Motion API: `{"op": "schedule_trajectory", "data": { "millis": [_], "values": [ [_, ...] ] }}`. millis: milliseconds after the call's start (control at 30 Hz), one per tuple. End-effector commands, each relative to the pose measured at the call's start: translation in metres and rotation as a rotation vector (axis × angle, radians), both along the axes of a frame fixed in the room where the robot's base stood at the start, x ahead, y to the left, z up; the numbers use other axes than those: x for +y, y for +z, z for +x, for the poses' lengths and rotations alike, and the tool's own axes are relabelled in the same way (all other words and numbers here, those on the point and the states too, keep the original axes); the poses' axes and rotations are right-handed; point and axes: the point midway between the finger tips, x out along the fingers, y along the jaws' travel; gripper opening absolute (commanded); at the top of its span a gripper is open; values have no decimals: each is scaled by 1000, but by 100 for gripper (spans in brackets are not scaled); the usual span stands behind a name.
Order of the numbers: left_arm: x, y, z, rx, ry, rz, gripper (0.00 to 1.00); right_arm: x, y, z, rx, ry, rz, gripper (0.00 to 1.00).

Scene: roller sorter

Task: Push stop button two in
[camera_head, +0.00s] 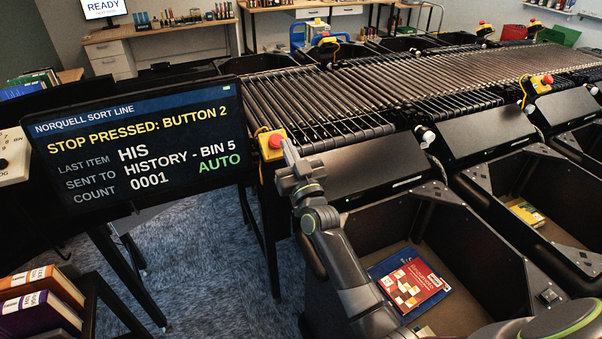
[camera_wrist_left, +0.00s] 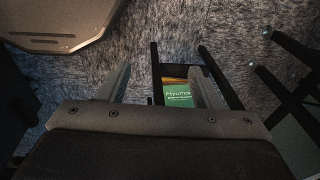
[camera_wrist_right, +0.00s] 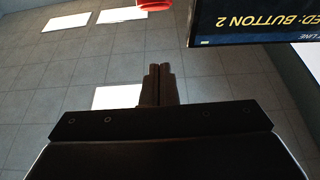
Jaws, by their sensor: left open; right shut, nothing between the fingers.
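A yellow box with a red stop button (camera_head: 275,141) sits at the near left corner of the roller line, beside the screen. My right gripper (camera_head: 287,150) is shut and empty, with its fingertips right at this button; I cannot tell whether they touch. In the right wrist view the red button (camera_wrist_right: 150,4) shows at the top edge, just beyond the shut fingers (camera_wrist_right: 158,84). The screen (camera_head: 140,145) reads "STOP PRESSED: BUTTON 2". My left gripper (camera_wrist_left: 160,85) is open and empty above the carpet, seen only in its wrist view.
Another red stop button (camera_head: 547,80) sits farther right along the roller line (camera_head: 380,85). Black bins stand in front, one holding a red book (camera_head: 413,287) and a blue one. Books (camera_head: 40,300) lie at the lower left. Carpet (camera_head: 215,270) is open between.

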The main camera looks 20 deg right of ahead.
Motion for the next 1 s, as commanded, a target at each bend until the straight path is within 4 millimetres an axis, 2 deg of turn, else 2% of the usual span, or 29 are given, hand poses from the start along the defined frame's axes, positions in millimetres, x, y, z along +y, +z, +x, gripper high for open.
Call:
{"op": "schedule_trajectory", "data": {
  "millis": [33,167,400,600,1000],
  "values": [
    [0,-9,-2,3,0,0,58,0,-8,-10,-2,1,2,0],
    [0,-19,-3,6,2,0,58,-1,-16,-32,-5,1,2,0],
    [-2,-33,15,-19,-4,-2,58,-2,-25,-59,-6,0,1,0],
    [-2,-36,10,-13,-2,-2,58,-2,-25,-67,-7,1,2,0],
    [-2,-36,4,-4,-1,-3,58,-2,-24,-67,-7,0,1,0]
  ]
}}
